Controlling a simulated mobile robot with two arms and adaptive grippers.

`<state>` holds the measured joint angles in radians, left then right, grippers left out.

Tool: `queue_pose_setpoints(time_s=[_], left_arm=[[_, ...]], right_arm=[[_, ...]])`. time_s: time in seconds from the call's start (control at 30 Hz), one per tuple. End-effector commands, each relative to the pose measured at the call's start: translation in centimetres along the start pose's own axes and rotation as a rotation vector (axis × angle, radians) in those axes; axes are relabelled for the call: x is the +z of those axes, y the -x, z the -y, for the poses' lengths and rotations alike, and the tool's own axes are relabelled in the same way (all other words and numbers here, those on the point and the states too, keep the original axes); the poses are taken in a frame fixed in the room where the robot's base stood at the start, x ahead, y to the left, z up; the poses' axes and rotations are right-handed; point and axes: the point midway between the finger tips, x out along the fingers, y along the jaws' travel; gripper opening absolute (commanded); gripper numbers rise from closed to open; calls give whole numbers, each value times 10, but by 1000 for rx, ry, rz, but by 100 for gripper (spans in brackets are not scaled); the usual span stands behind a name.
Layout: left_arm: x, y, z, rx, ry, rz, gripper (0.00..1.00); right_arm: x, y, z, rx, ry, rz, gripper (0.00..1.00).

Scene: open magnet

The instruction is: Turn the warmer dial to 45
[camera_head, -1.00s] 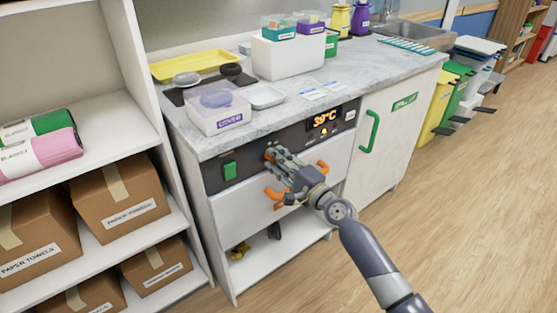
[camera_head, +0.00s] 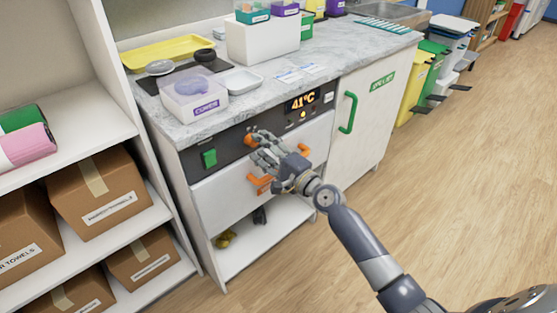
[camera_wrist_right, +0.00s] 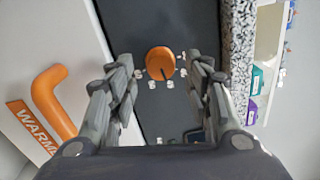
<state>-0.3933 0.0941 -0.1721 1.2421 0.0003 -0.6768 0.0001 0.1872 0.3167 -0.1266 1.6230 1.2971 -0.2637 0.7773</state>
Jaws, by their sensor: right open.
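The warmer dial (camera_head: 248,141) is a round orange knob on the dark control panel (camera_head: 230,148). In the right wrist view, the dial (camera_wrist_right: 160,63) shows a dark pointer line and sits between my open fingers, with gaps on both sides. My right gripper (camera_head: 262,146) is at the panel in front of the dial and partly covers it; it also shows in the right wrist view (camera_wrist_right: 161,76). The display (camera_head: 302,102) reads 41°C in orange digits. My left gripper is not in view.
Below the panel is a white drawer (camera_head: 225,190) with an orange handle (camera_head: 258,184), close under my right gripper. A green switch (camera_head: 209,158) is left of the dial. The counter (camera_head: 215,124) above holds bins and trays. A shelf with boxes stands at left.

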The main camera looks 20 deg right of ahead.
Motion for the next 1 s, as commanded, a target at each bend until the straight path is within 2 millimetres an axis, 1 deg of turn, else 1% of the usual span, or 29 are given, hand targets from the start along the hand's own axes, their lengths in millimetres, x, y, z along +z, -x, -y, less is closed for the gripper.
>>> queue_pose_setpoints(time_s=[0.03, 0.1, 0.3, 0.4, 0.5, 0.7, 1.0], left_arm=[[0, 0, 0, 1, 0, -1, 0], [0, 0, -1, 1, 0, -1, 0], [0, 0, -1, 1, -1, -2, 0], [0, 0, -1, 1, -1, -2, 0], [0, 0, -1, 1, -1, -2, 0], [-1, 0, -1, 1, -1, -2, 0], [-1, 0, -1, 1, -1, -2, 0]], right_arm=[[0, 10, -2, 4, 1, 0, 46], [0, 25, -2, 3, 0, 0, 46], [0, 65, -2, 4, 1, 0, 46], [1, 81, -1, 4, 1, 1, 46], [0, 92, -1, 3, 0, 1, 46], [0, 101, 0, 1, 0, 1, 46], [0, 101, 0, 1, -1, 0, 46]])
